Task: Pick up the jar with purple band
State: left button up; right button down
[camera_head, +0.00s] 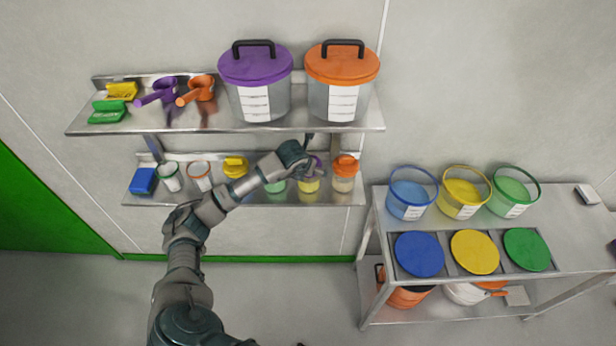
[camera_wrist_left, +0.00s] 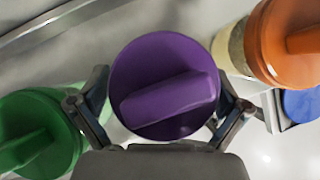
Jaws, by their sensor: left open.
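The jar with purple band (camera_head: 309,185) stands on the lower wall shelf, partly hidden by my left gripper (camera_head: 307,167). In the left wrist view the jar (camera_wrist_left: 165,85) shows from above as a round purple lid with a raised grip bar; its body is hidden. My left gripper (camera_wrist_left: 160,95) is open, with one finger on each side of the purple lid. I cannot tell whether the fingers touch it. My right gripper is not in view.
An orange-lidded jar (camera_head: 345,172) stands close on the right, and a green-lidded jar (camera_wrist_left: 38,135) on the left. The upper shelf (camera_head: 150,123) overhangs, carrying purple-lidded (camera_head: 255,80) and orange-lidded (camera_head: 342,80) tubs. A steel table (camera_head: 560,215) with buckets stands at right.

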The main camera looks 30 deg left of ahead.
pick_arm(q)
jog(key=shift+d, duration=0.15)
jog(key=c, duration=1.2)
jog(key=shift+r, duration=0.2)
